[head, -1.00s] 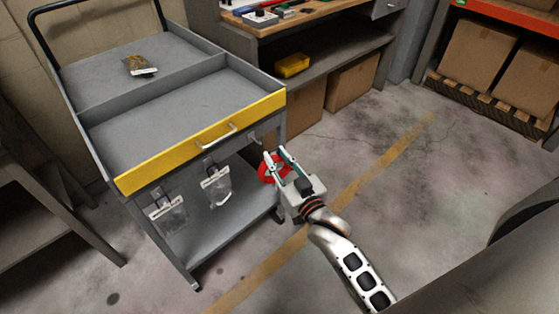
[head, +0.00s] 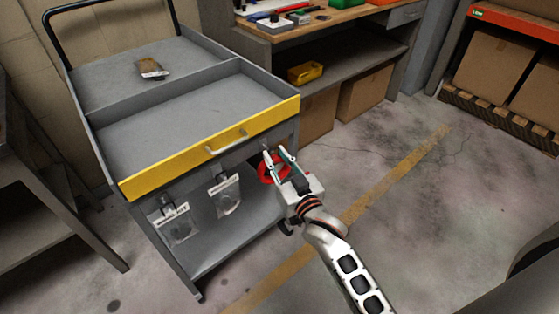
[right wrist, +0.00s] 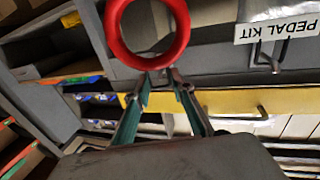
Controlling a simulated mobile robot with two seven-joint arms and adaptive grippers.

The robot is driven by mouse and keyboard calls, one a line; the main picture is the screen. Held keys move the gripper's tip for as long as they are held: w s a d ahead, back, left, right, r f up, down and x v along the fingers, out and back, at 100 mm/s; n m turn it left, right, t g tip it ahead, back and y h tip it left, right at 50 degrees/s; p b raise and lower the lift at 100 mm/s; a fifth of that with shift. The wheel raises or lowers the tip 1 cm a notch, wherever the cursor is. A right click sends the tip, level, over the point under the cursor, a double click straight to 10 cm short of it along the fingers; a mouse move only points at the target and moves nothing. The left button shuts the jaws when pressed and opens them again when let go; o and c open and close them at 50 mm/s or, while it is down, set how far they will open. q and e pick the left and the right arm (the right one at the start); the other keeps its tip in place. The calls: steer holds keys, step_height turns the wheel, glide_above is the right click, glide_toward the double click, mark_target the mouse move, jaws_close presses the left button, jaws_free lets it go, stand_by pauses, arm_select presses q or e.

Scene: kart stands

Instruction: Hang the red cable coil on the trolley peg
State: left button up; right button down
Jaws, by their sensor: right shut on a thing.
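The red cable coil (head: 264,173) is a ring in front of the trolley's right front corner; it also shows large in the right wrist view (right wrist: 116,38). My right gripper (head: 274,154) is shut on the coil's rim; its fingertips also show in the right wrist view (right wrist: 160,77). The grey trolley (head: 205,115) has a yellow front strip (head: 215,150) with pegs below it. Two pegs carry bagged kits. The right-hand peg (head: 267,145) is mostly hidden by my gripper, and I cannot tell whether the coil touches it. My left gripper is not in view.
Clear bags hang left (head: 178,225) and middle (head: 227,195) on the trolley front. A silver handle (head: 226,143) projects from the yellow strip. A workbench (head: 345,70) stands behind. The floor to the right is free.

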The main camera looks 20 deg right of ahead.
steer(key=shift+w+a+f+b, duration=0.1)
steer(key=shift+w+a+b, duration=0.25)
steer(key=shift+w, duration=0.35)
steer(key=shift+w+f, duration=0.1)
steer(key=shift+w, duration=0.25)
steer(key=shift+w+a+f, duration=0.15)
steer(key=shift+w+a, duration=0.05)
steer(key=shift+w, duration=0.15)
steer(key=shift+f, duration=0.1)
